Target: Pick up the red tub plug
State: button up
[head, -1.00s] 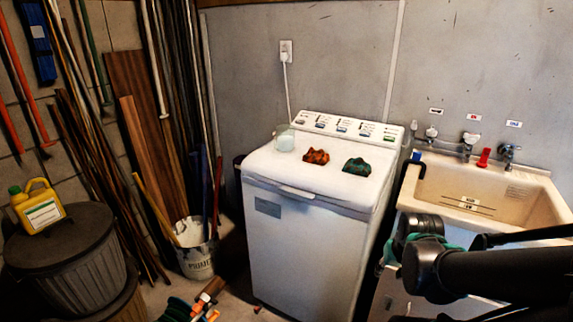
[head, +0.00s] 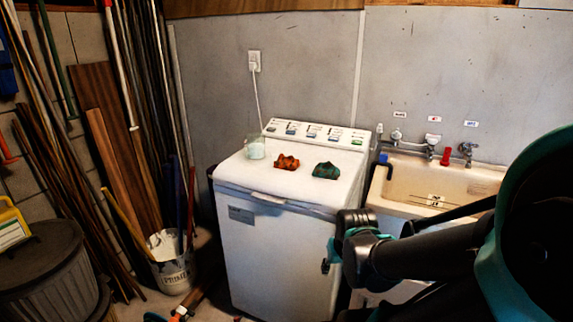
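A small red object (head: 445,156), which looks like the red tub plug, stands on the back ledge of the beige utility sink (head: 400,200), between the taps. It is small, so its exact shape is hard to make out. My arm reaches in from the right, in front of the sink and the washing machine. The end of my arm with my gripper (head: 328,262) shows dark and teal in front of the washer's right side, well apart from the red object. The fingers are too small and dark to tell whether they are open or shut.
The white washing machine (head: 275,265) carries a glass jar (head: 254,148), an orange-red crumpled cloth (head: 287,162) and a green one (head: 326,170). Taps (head: 433,141) line the sink's back. A paint bucket (head: 171,270), leaning planks and a dark bin (head: 45,270) crowd the left.

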aim_at(445, 162)
jog(key=z, duration=1.15)
